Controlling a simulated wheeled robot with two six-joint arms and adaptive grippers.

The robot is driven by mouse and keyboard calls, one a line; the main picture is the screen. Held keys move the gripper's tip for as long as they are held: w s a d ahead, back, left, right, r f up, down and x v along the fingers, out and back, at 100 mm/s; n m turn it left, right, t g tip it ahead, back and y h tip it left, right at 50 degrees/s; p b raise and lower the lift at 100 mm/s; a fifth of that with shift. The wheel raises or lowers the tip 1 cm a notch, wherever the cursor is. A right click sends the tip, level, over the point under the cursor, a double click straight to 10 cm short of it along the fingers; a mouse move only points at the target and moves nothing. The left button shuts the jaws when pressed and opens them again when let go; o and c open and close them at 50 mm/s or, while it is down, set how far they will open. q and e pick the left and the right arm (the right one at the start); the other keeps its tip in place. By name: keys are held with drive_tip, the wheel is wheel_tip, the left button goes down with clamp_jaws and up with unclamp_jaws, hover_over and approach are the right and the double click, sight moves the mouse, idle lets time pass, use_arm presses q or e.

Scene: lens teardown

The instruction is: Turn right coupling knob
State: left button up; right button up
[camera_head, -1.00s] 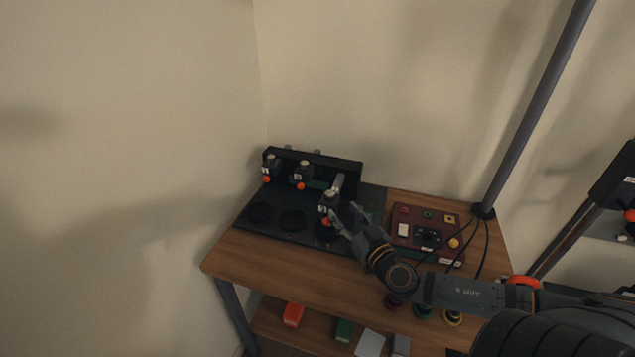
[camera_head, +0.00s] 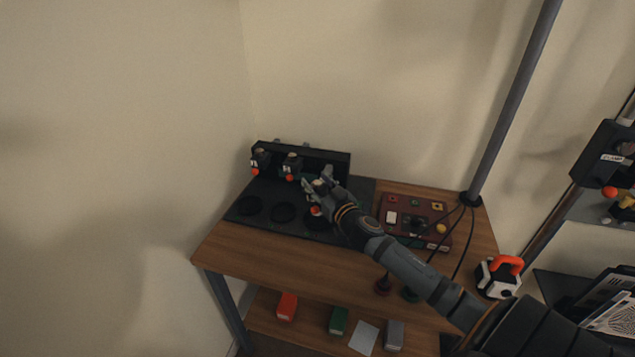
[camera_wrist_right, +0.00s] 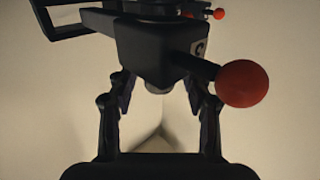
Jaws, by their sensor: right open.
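The right coupling (camera_head: 318,188) is the rightmost of three small dark units on the black rack, partly hidden by my right gripper (camera_head: 319,180). Its red ball knob (camera_head: 315,210) shows just below the fingers. In the right wrist view, the dark coupling body (camera_wrist_right: 155,50) lies between the spread fingers of my right gripper (camera_wrist_right: 160,95). The red knob (camera_wrist_right: 243,83) sticks out on a short lever to the right, outside the fingers. The gripper is open; whether a finger touches the body cannot be told. My left gripper is not in view.
Two similar couplings, a left one (camera_head: 260,160) and a middle one (camera_head: 291,166), stand beside it. A dark red control panel (camera_head: 407,204) lies right of the mat. A pole (camera_head: 515,100) rises at the table's back right. The table's front left (camera_head: 225,247) is clear.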

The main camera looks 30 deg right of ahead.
drive_tip(key=c, duration=0.3)
clamp_jaws()
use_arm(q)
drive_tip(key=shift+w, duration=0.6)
